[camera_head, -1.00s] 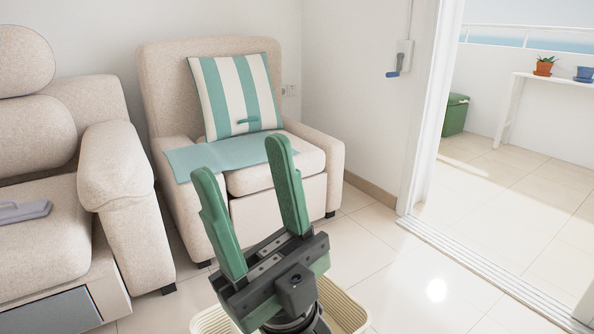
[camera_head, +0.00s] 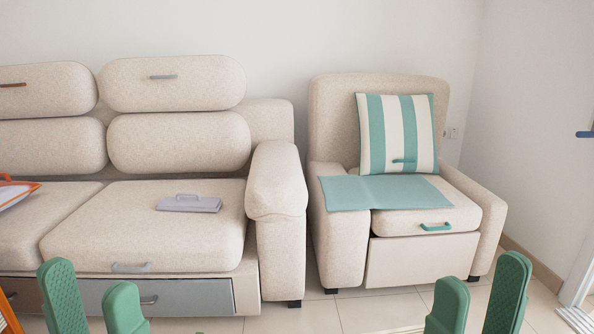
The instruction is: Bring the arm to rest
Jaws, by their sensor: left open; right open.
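My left gripper (camera_head: 93,297) shows at the bottom left edge, its two green fingers upright and apart, with nothing between them. My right gripper (camera_head: 478,298) shows at the bottom right edge, in front of the armchair, with its green fingers also apart and empty. Only the fingers of both show; the rest of each arm is below the picture.
A beige sofa (camera_head: 143,228) with a grey drawer (camera_head: 190,297) fills the left. A beige armchair (camera_head: 420,249) stands right of it, holding a striped cushion (camera_head: 398,132) and a teal cloth (camera_head: 350,194). A grey handled item (camera_head: 190,204) lies on the sofa.

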